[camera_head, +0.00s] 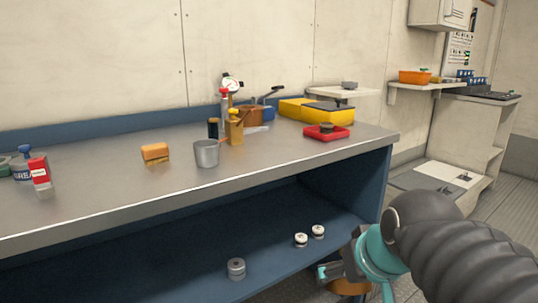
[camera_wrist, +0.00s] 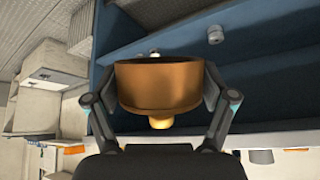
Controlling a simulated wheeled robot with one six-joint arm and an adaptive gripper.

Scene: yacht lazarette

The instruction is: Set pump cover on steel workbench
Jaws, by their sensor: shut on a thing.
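The pump cover appears to be the round copper-orange piece (camera_wrist: 158,84) with a small knob, held between my fingers in the wrist view. In the head view only a bit of orange (camera_head: 350,287) shows below my gripper (camera_head: 330,272), mostly hidden by my arm. My gripper (camera_wrist: 158,100) is shut on it, with a finger on each side. The steel workbench (camera_head: 280,160) has a grey metal top and a blue frame with an open lower shelf. My gripper is in front of the bench's right end, lower than its top.
On the bench top are a metal cup (camera_head: 206,153), an orange block (camera_head: 155,153), a yellow bottle (camera_head: 234,128), a red tray (camera_head: 326,132) and a yellow case (camera_head: 310,110). The front middle-right of the top is bare. Small round parts (camera_head: 236,268) sit on the lower shelf.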

